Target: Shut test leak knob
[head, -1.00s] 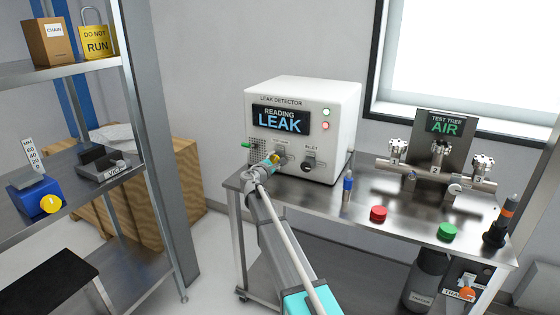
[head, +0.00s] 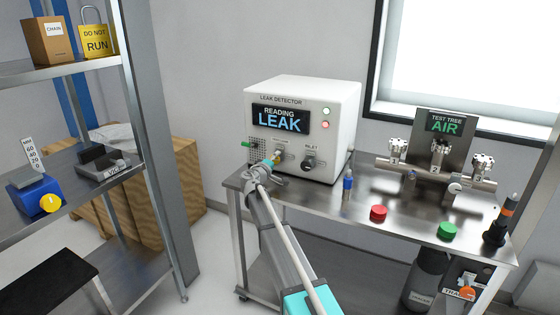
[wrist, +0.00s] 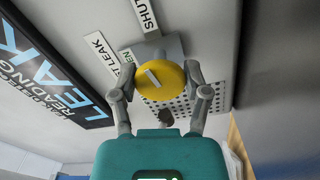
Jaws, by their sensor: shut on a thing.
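The yellow test leak knob (wrist: 162,80) sits on the leak detector's front in the wrist view, with a grey bar mark slanting to the upper left. The SHUT label (wrist: 147,14) is above it. An OPEN label (wrist: 127,67), partly covered, is to its left. My gripper (wrist: 161,84) has a finger on each side of the knob and is shut on it. In the head view my gripper (head: 273,163) is at the lower left of the white leak detector (head: 335,120), where the knob is mostly hidden. The display (head: 281,121) reads LEAK.
The dark inlet knob (head: 309,162) is just right of my gripper. Shelving (head: 110,70) is at the left.

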